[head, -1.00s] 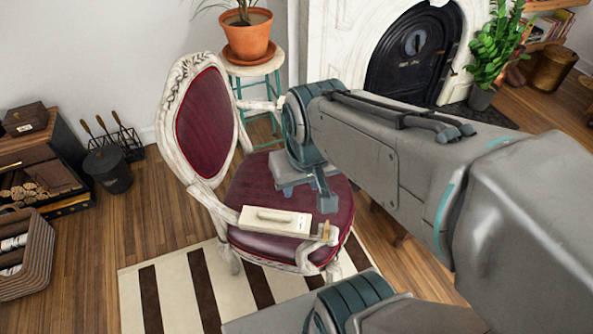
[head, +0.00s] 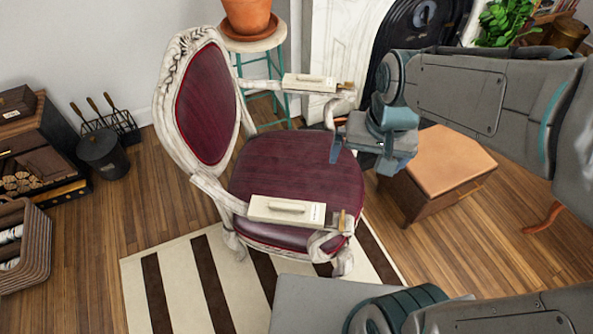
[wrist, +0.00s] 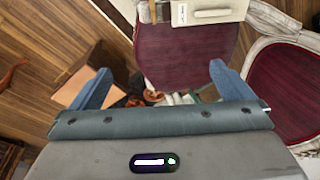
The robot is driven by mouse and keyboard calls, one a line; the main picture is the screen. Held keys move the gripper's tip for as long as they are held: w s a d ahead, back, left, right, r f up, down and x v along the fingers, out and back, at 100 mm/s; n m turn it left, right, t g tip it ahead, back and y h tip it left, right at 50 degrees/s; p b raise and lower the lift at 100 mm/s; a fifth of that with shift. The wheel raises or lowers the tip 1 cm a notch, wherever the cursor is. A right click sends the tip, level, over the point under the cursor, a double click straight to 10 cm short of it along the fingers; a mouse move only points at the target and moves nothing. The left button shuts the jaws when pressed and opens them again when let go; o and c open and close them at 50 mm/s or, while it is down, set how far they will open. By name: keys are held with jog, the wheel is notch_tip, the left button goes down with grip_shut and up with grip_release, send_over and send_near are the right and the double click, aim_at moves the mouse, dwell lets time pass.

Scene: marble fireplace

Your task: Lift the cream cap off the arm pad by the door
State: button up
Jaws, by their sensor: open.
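Two cream caps with bar handles sit on the chair's arm pads. The near cap (head: 287,210) is on the arm at the front of the head view. The far cap (head: 309,83) is on the arm beside the plant stool. The head view does not show a door. My gripper (head: 362,158) is open and empty, above the seat's front edge between the two arms, apart from both caps. In the wrist view its fingers (wrist: 160,72) are spread, and one cream cap (wrist: 208,12) shows at the top edge. The arm pads under the caps are mostly hidden.
The white carved chair has a dark red seat (head: 290,165) and a tall back at left. A tan-topped wooden stool (head: 452,160) stands right of the gripper. The teal-legged plant stool (head: 255,42) is behind the far arm. A striped rug (head: 190,270) lies in front.

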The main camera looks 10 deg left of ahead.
jog(key=w+a+f+g+b, duration=0.1)
jog(key=w+a+f+b, duration=0.15)
jog(key=a+f, duration=0.55)
jog(key=h+b, duration=0.1)
jog(key=b, duration=0.1)
send_over(287, 205)
notch_tip(287, 205, down, 4)
jog(key=shift+g, duration=0.3)
jog(key=f, duration=0.4)
jog(key=f+b, duration=0.1)
jog(key=f, duration=0.3)
jog(key=shift+s+a+f, duration=0.1)
jog(key=shift+s+a, duration=0.05)
jog(key=shift+a, duration=0.05)
jog(key=shift+d+f+b, duration=0.15)
jog(key=shift+f+b, duration=0.5)
jog(key=shift+f, duration=2.1)
jog(key=c, duration=0.7)
